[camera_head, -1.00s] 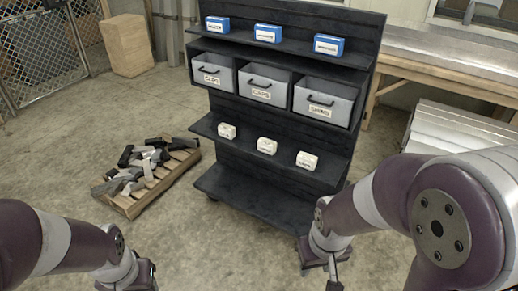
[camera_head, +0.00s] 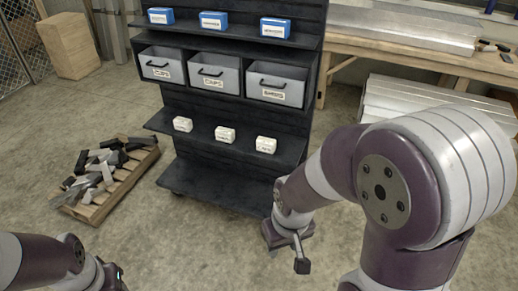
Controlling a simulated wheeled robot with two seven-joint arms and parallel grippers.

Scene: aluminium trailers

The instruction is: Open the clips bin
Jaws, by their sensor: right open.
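The clips bin (camera_head: 161,70) is the leftmost of three grey bins in the black rack's middle row. It has a dark handle and a label reading CLIPS, and it sits in its slot level with the other bins. My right gripper (camera_head: 292,244) is open and empty, low in front of the rack's right side, well below and to the right of the clips bin. My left gripper (camera_head: 112,277) is at the bottom left edge, far from the bin; its fingers cannot be made out.
The black rack (camera_head: 220,190) also holds a caps bin (camera_head: 213,76) and a third bin (camera_head: 275,84), with blue boxes above and white boxes below. A pallet of scrap pieces (camera_head: 105,190) lies left. A wooden bench (camera_head: 420,60) stands right. Floor before the rack is clear.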

